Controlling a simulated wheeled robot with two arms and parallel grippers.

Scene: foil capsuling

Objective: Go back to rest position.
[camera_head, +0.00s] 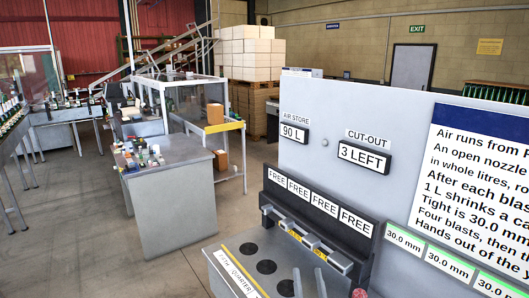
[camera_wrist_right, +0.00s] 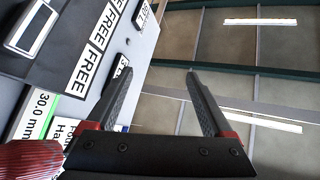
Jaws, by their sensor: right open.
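My right gripper (camera_head: 308,270) shows at the bottom edge of the head view as two grey fingers pointing up, in front of the blast station's panel. In the right wrist view the right gripper (camera_wrist_right: 158,71) has its dark fingers spread apart, with nothing between them. A red ribbed object (camera_wrist_right: 28,160) lies at the lower left of that view; a small red part (camera_head: 360,293) shows at the bottom of the head view. I cannot tell if they are the same thing. My left gripper is not in view.
The station panel (camera_head: 330,105) reads 90 L, 3 LEFT and several FREE labels. A bench top (camera_head: 232,252) with dark round holes is before it. A grey table (camera_head: 178,152) with small items stands left. Boxes (camera_head: 245,62) are stacked behind. Floor between is clear.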

